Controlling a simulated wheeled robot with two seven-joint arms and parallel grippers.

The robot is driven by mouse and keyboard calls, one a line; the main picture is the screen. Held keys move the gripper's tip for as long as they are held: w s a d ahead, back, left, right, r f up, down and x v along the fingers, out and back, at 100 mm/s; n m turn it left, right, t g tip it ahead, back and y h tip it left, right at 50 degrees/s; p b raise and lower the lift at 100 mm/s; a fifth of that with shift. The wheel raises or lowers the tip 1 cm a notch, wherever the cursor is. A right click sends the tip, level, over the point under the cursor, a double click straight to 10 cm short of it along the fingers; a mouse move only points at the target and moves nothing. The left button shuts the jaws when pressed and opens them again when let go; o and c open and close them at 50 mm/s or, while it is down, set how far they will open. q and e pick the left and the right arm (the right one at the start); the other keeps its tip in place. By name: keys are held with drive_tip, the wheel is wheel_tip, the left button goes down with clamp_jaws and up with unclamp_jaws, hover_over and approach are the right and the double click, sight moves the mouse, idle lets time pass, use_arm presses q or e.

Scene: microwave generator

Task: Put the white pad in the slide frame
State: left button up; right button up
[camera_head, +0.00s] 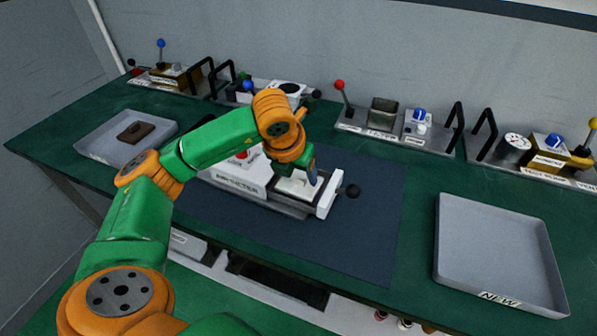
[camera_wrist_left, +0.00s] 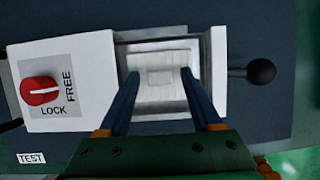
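The white pad (camera_wrist_left: 160,92) lies inside the slide frame (camera_wrist_left: 205,110) of the white device, with a small raised block at its middle. In the head view the pad (camera_head: 296,186) also shows in the frame (camera_head: 327,196), partly hidden by my arm. My left gripper (camera_wrist_left: 158,73) points down over the pad. Its two blue fingers are spread apart, one on each side of the raised block, with a gap to the block. Whether the fingertips touch the pad, I cannot tell. My right gripper is in neither view.
The device has a red knob (camera_wrist_left: 40,90) marked LOCK and FREE, and a black ball handle (camera_wrist_left: 262,71). A tray with a brown piece (camera_head: 135,132) lies left. An empty NEW tray (camera_head: 497,245) lies right. Several small devices line the back wall.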

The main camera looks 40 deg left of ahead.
sight(293, 194)
use_arm(q)
drive_tip(key=shift+r, duration=0.25)
drive_tip(key=p+v, duration=0.1)
drive_tip(key=v, duration=1)
drive_tip(key=shift+s+r, duration=0.2)
drive_tip(key=shift+r, duration=0.2)
drive_tip(key=shift+w, duration=0.1)
